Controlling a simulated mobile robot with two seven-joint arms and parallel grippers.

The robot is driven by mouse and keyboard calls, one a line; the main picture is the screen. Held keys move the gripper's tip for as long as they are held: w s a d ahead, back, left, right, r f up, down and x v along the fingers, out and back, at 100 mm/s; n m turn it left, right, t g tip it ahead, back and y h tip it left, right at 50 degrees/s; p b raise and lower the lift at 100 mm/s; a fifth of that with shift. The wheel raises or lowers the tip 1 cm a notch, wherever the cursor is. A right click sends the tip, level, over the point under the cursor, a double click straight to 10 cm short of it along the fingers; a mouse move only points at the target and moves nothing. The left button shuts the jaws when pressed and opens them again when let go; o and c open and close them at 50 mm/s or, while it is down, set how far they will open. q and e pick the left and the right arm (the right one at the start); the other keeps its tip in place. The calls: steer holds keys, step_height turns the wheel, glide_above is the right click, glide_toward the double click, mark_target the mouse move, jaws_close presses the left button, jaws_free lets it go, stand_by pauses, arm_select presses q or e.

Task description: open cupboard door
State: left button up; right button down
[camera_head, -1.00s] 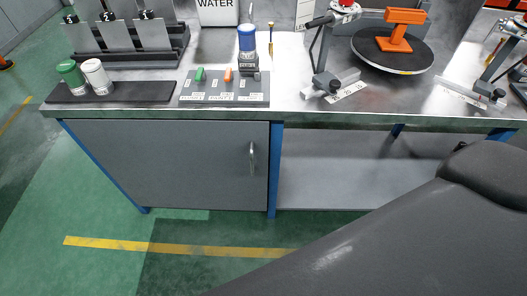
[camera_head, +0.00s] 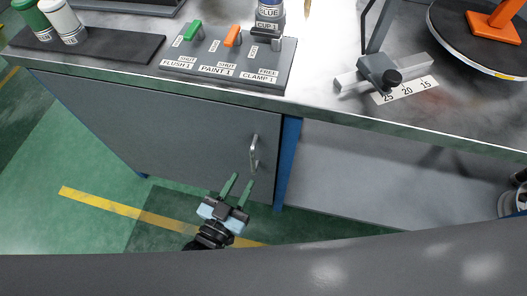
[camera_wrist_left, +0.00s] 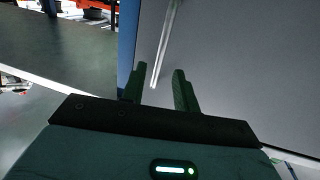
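The grey cupboard door (camera_head: 180,125) is under the left part of the bench and looks shut. Its silver bar handle (camera_head: 254,153) stands upright near the door's right edge, beside a blue post. My left gripper (camera_head: 239,181) is open and empty, just below the handle, with its green fingers pointing up toward it. In the left wrist view, the handle (camera_wrist_left: 167,45) rises ahead of the gap between the two open fingers (camera_wrist_left: 158,76), and nothing is gripped. My right gripper's fingers do not show.
The bench top (camera_head: 335,105) overhangs the door. It carries a switch panel (camera_head: 228,58), a dark mat (camera_head: 90,44) with two cans, and a round turntable (camera_head: 470,40). An open shelf (camera_head: 370,170) lies right of the blue post (camera_head: 288,160). The green floor before the door is clear.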

mark_target(252, 164)
arm_select(q)
steer(key=shift+b+x, duration=0.35)
steer(key=shift+x, duration=3.4)
steer(key=shift+c, duration=0.4)
jaws_close()
